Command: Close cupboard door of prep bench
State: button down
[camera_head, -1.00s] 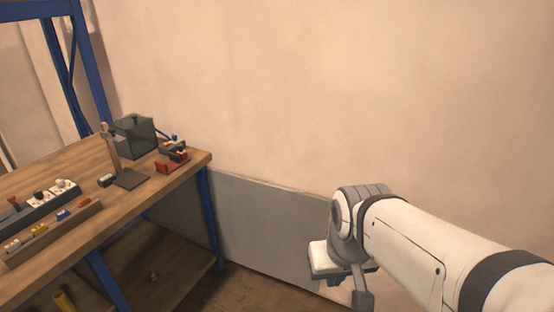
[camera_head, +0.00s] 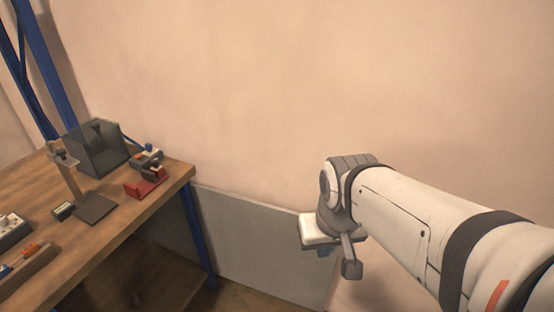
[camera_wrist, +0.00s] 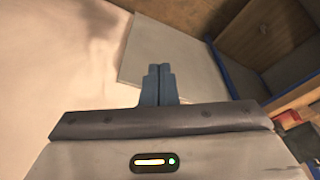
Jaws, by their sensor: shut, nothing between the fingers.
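The wooden-topped bench (camera_head: 130,215) with blue legs stands at the left in the head view. A flat grey panel (camera_head: 250,240) runs from beside its right leg along the wall. I cannot tell whether this panel is the cupboard door; no handle or hinge shows. The panel also shows in the wrist view (camera_wrist: 185,50), beyond my fingers. My gripper (camera_wrist: 158,70) is shut and empty, its fingertips overlapping the panel in that view. I cannot tell whether they touch it. In the head view the fingers are mostly hidden behind my wrist.
A dark box (camera_head: 97,148), a small stand (camera_head: 95,207) and a red tool (camera_head: 145,185) sit on the bench top. A blue leg (camera_head: 198,235) stands at the bench's right corner. A bare wall (camera_head: 300,90) closes the back.

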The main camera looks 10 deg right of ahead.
jog(key=w+d+f+m+h+b, duration=0.1)
jog(key=w+f+m+b, duration=0.3)
jog(key=w, duration=0.7)
jog(key=w+d+f+b, duration=0.1)
jog(key=w+d+f, duration=0.1)
jog(key=w+f, duration=0.65)
jog(key=w+d+f+m+h+b, duration=0.1)
jog(key=w+f+m+b, duration=0.15)
jog(key=w, duration=1.15)
jog(key=shift+n+t, duration=0.25)
jog(key=shift+t, duration=0.05)
jog(key=x, duration=0.6)
jog(key=b+x, duration=0.1)
jog(key=x, duration=0.2)
jog(key=shift+w+f, duration=0.3)
jog(key=shift+w, duration=0.05)
jog(key=s+a, duration=0.2)
jog(key=s, duration=0.1)
jog(key=shift+s+r, duration=0.2)
jog(key=shift+s, duration=0.1)
jog(key=shift+s, duration=0.1)
